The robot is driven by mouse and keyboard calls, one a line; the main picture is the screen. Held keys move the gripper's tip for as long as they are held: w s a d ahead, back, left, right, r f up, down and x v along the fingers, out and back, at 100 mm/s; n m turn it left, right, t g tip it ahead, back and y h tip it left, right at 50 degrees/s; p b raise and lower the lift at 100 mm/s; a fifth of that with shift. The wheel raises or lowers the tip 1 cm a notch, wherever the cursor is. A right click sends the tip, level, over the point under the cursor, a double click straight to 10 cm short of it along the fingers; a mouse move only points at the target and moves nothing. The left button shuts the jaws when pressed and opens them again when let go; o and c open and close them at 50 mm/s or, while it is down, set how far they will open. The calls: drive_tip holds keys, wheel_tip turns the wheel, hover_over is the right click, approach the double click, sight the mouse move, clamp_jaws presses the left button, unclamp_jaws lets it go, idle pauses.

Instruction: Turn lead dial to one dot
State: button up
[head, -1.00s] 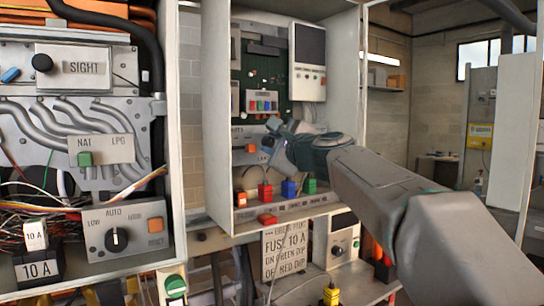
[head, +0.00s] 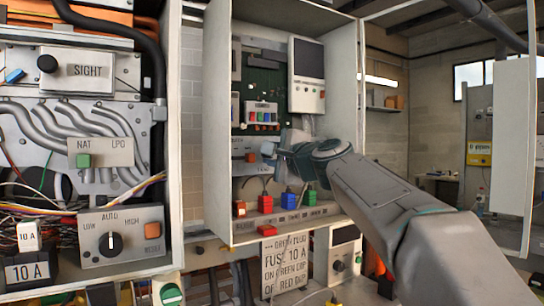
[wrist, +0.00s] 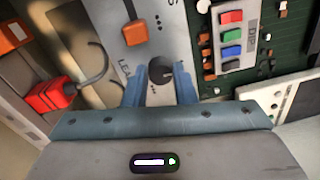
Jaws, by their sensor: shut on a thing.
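The lead dial (wrist: 159,73) is a dark round knob on a grey panel, beside a partly hidden lettered label starting "LEA". In the wrist view my gripper (wrist: 159,84) has its two blue fingers on either side of the dial, shut on it. Small dots show on the panel near the dial, but I cannot tell which mark its pointer faces. In the head view my gripper (head: 268,150) reaches into the open white cabinet (head: 216,130) at the grey panel, and hides the dial.
An orange switch (wrist: 134,33) sits on the same panel close to the dial. A green circuit board (wrist: 255,70) with coloured buttons lies beside it. Red, blue and green plugs (head: 290,201) stand below. Another heater (head: 172,200) is at left.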

drive_tip(key=shift+f, duration=0.15)
drive_tip(key=o, duration=0.6)
drive_tip(key=shift+o, duration=0.4)
drive_tip(key=shift+s, duration=0.1)
drive_tip(key=b+v, duration=0.3)
drive_tip(key=v, duration=1)
drive_tip(key=shift+s+d, duration=0.15)
drive_tip(key=shift+s, duration=0.2)
